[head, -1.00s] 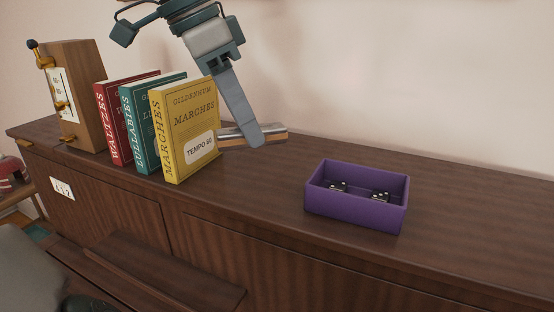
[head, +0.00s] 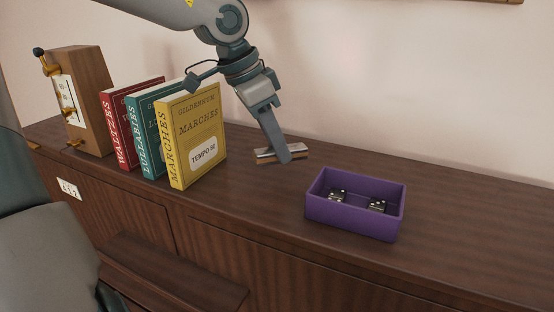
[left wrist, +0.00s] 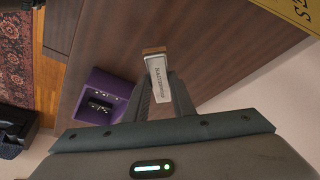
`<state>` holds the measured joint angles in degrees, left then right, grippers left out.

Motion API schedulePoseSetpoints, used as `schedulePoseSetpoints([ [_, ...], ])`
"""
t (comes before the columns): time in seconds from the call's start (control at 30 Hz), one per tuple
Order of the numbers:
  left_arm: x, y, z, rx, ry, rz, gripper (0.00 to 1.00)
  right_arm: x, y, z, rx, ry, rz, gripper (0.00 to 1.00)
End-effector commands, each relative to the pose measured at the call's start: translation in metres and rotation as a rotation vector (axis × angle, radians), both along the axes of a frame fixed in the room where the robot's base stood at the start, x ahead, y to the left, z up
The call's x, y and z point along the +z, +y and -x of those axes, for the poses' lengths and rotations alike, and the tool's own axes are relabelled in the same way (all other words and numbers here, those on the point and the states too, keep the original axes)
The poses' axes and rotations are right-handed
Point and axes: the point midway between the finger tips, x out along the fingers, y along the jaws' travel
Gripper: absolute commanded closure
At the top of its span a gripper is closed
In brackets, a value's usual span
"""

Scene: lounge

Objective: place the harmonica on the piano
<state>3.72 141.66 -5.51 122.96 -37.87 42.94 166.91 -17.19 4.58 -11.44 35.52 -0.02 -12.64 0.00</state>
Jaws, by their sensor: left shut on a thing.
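The harmonica (head: 266,154), silver with a brown wooden edge, is held in my left gripper (head: 284,158), just above or at the piano top, between the yellow book and the purple box. I cannot tell whether it touches the wood. In the left wrist view the harmonica (left wrist: 159,84) sits between the fingers of my left gripper (left wrist: 162,92), its lettered silver face showing. The piano (head: 450,210) is dark brown wood with a long flat top. My right gripper is not in view.
A purple box (head: 352,212) with black dice stands right of the harmonica. Yellow (head: 196,135), teal (head: 150,130) and red (head: 120,125) books stand to the left, beside a wooden metronome (head: 88,100). The top at the far right is clear.

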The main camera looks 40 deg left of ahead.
Motion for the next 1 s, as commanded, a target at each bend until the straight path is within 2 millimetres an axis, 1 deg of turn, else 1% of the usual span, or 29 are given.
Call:
schedulePoseSetpoints([
  [0.2, -0.003, 0.000, 0.001, 0.000, 0.004, 0.001, 1.00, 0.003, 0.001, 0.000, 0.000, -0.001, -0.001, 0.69],
  [0.27, -0.008, 0.000, 0.001, 0.000, 0.005, 0.000, 1.00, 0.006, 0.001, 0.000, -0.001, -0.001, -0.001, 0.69],
  [0.43, -0.028, 0.000, 0.001, 0.000, 0.005, 0.001, 1.00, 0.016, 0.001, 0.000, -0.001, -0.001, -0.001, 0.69],
  [0.57, -0.039, 0.000, 0.001, -0.001, 0.004, 0.000, 1.00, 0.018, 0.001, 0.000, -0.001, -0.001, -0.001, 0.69],
  [0.93, -0.042, 0.000, 0.000, 0.000, 0.001, 0.000, 1.00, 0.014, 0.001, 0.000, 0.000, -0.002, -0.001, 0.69],
  [0.97, -0.042, 0.000, 0.001, 0.001, 0.001, 0.000, 0.75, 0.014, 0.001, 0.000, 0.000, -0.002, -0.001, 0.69],
  [1.0, -0.041, 0.000, 0.001, 0.001, 0.001, 0.000, 0.65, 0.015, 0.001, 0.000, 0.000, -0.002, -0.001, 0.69],
])
